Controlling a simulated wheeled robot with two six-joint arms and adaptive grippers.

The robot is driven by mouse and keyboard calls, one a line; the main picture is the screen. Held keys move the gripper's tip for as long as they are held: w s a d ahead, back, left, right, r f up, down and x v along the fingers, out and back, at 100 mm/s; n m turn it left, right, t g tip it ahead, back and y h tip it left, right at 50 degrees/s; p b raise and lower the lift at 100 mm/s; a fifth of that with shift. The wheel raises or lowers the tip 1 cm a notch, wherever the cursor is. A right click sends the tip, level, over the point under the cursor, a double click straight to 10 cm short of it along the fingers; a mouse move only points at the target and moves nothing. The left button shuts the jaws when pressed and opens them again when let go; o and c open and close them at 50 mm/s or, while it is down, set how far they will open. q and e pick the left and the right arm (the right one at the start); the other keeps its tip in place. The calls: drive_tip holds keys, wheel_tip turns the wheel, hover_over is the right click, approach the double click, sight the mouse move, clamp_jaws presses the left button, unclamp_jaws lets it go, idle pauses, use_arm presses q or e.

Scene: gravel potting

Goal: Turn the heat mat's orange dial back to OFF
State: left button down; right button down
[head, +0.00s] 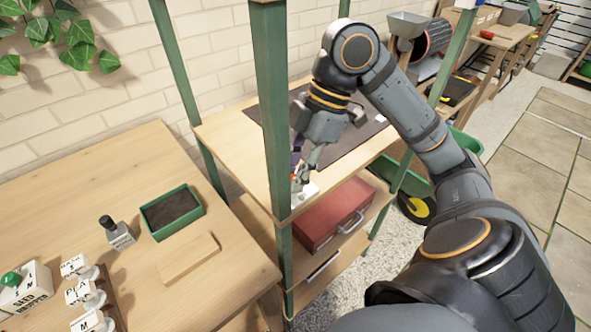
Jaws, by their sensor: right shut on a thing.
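My right gripper (303,176) reaches down from the upper middle to the front edge of the wooden shelf, just right of a green post. It is shut at a small white box (309,191) on that edge, with its fingers around the spot of the orange dial. The dial is small and mostly hidden by the fingers, so its setting cannot be read. A dark flat mat (345,142) lies on the shelf behind the gripper. My left gripper is out of view.
A green post (272,110) stands close left of the gripper. A red toolbox (325,212) sits on the shelf below.

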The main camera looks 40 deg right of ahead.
idle(0.3)
drive_tip(key=m+b, duration=0.1)
drive_tip(key=m, duration=0.1)
drive_tip(key=m+t+b, duration=0.1)
drive_tip(key=shift+s+f+m+t+h, duration=0.1)
drive_tip(key=shift+m+t+h, duration=0.2)
drive_tip(key=shift+m, duration=1)
drive_tip(key=m+t, duration=0.1)
drive_tip(key=m, duration=0.1)
drive_tip(key=shift+a+m+h, duration=0.15)
drive_tip(key=shift+m+h, duration=0.15)
drive_tip(key=shift+h, duration=0.1)
drive_tip(key=shift+m+t+b, duration=0.3)
drive_tip(key=shift+m, duration=0.3)
drive_tip(key=shift+s+m+h, duration=0.1)
drive_tip(key=shift+m+h, duration=0.2)
